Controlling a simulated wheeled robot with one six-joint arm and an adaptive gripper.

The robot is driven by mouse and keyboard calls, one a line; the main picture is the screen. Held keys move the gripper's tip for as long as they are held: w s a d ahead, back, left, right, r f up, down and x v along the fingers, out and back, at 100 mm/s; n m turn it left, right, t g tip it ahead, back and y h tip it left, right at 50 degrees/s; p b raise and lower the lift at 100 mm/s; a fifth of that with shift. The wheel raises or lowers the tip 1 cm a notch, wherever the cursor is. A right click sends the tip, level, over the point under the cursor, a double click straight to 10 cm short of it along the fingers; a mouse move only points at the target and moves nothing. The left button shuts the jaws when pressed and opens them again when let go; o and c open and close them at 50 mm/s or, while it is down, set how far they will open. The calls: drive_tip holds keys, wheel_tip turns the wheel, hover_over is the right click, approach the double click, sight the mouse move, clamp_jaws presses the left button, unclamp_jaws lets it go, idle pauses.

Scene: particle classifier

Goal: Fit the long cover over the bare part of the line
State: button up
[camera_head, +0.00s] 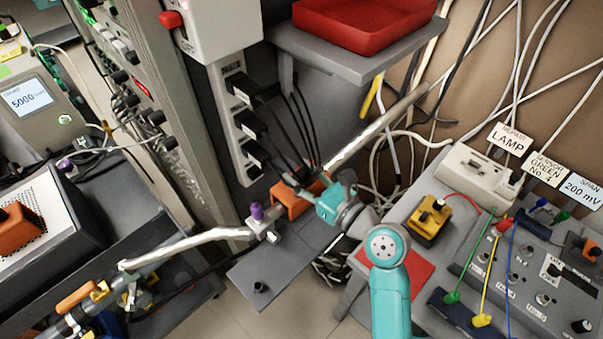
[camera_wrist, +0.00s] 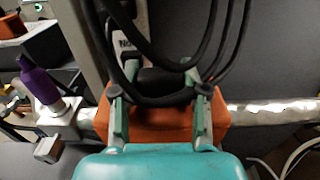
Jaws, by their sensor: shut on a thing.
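My gripper (camera_head: 318,198) is shut on an orange cover (camera_head: 291,200), a block-like shell. In the wrist view the cover (camera_wrist: 165,122) sits between my two fingers (camera_wrist: 160,108). The line (camera_head: 190,243) is wrapped in silver foil and runs up from lower left. Its other foil-wrapped stretch (camera_head: 380,130) rises to the upper right. The cover lies in the gap between these stretches, roughly in line with them. The line's surface there is hidden by the cover and my gripper. I cannot tell whether the cover is fully seated.
A valve with a purple knob (camera_head: 256,213) stands just left of the cover. Black cables (camera_wrist: 165,98) hang across the cover and close to my fingers. A grey cabinet with sockets (camera_head: 245,120) stands behind. A bench with a yellow box (camera_head: 429,219) is at right.

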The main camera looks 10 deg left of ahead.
drive_tip(key=o, duration=1.3)
drive_tip(key=shift+o, duration=0.2)
drive_tip(key=v, duration=1.2)
drive_tip(key=shift+s, duration=0.1)
